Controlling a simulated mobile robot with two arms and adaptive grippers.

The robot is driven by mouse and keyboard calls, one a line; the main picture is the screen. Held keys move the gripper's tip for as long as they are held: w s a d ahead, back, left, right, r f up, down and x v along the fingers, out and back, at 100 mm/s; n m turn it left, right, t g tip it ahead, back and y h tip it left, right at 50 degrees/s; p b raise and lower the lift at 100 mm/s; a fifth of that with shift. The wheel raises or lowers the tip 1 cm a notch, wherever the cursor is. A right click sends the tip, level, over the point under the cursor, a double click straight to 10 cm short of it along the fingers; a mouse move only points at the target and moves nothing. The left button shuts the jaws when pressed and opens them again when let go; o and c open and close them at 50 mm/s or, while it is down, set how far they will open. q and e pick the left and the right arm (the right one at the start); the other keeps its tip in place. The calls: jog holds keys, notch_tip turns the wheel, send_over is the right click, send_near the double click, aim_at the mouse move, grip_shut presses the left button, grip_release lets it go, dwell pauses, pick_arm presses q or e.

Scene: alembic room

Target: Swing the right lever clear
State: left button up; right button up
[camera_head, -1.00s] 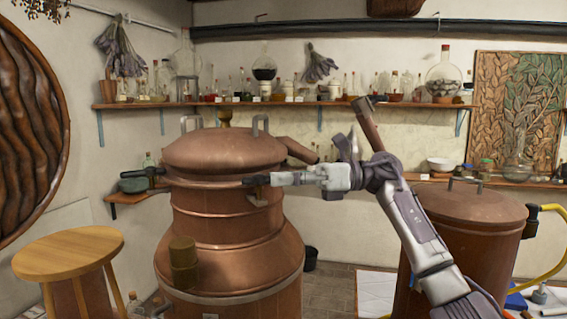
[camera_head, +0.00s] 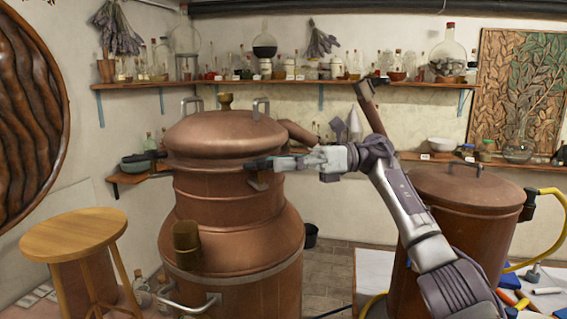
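The copper still (camera_head: 230,205) stands left of centre with a domed lid (camera_head: 225,132). The right lever is largely hidden there; a small bracket (camera_head: 258,181) shows just below the tips. I cannot tell whether the fingers are closed on the lever. My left gripper is not in view.
A second copper vessel (camera_head: 465,215) stands at the right, behind my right forearm, with a yellow hose (camera_head: 553,235). A wooden stool (camera_head: 72,233) is at the left. A shelf (camera_head: 290,82) of glassware runs along the back wall. Some floor shows between the vessels.

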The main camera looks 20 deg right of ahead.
jog(key=d, duration=1.2)
jog(key=shift+s, duration=0.3)
